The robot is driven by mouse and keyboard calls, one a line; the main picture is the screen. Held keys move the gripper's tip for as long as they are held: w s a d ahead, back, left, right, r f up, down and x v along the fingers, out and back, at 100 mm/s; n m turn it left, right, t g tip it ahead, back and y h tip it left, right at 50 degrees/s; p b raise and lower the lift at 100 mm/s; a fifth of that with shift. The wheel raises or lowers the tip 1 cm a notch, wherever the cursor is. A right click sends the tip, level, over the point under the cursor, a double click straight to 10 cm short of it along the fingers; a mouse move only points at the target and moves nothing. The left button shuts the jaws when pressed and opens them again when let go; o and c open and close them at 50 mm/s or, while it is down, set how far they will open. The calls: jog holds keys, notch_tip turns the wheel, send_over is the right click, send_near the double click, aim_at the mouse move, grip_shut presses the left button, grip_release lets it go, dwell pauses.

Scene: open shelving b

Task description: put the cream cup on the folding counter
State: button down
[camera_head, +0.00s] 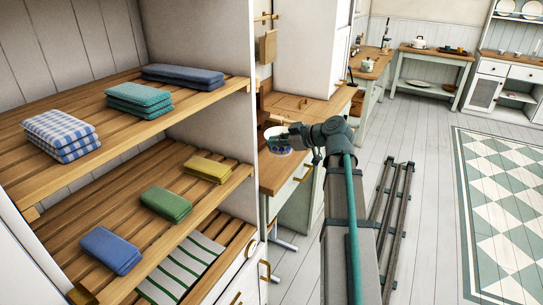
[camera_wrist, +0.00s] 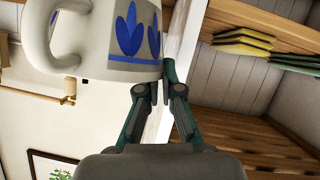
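The cream cup (camera_wrist: 110,38) has blue leaf motifs, a blue band and a handle on its left in the wrist view. My gripper (camera_wrist: 160,80) is shut on the cup's wall, with one finger hidden partly behind it. In the head view the cup (camera_head: 276,133) is held in the air at the left of my gripper (camera_head: 290,137), in front of a wooden counter.
Open slatted shelves (camera_head: 215,101) with folded cloths stand close on the left, with a white side panel (camera_head: 200,35) between them and the counter. A dark floor rail (camera_head: 392,215) lies on the right.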

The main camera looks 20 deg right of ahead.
jog(key=w, duration=0.2)
jog(key=w+d+f+p, duration=0.1)
jog(key=w, duration=0.1)
jog(key=w+f, duration=0.1)
jog(key=w, duration=0.1)
jog(key=shift+w+d+f, duration=0.15)
jog(key=shift+w+d, duration=0.05)
jog(key=shift+d, duration=0.15)
jog(key=w+f+p, duration=0.1)
jog(key=f, duration=0.2)
jog(key=w+f+p, duration=0.1)
jog(key=w+f, duration=0.1)
jog(key=f, duration=0.1)
jog(key=w+d+f+p, duration=0.1)
jog(key=f, duration=0.2)
jog(key=shift+w+p, duration=0.15)
jog(key=shift+p, duration=0.15)
jog(key=shift+f, duration=0.15)
jog(key=shift+f+b, duration=0.2)
jog(key=shift+b, duration=0.2)
jog(key=c, duration=1.3)
grip_release()
jog(key=shift+r, duration=0.1)
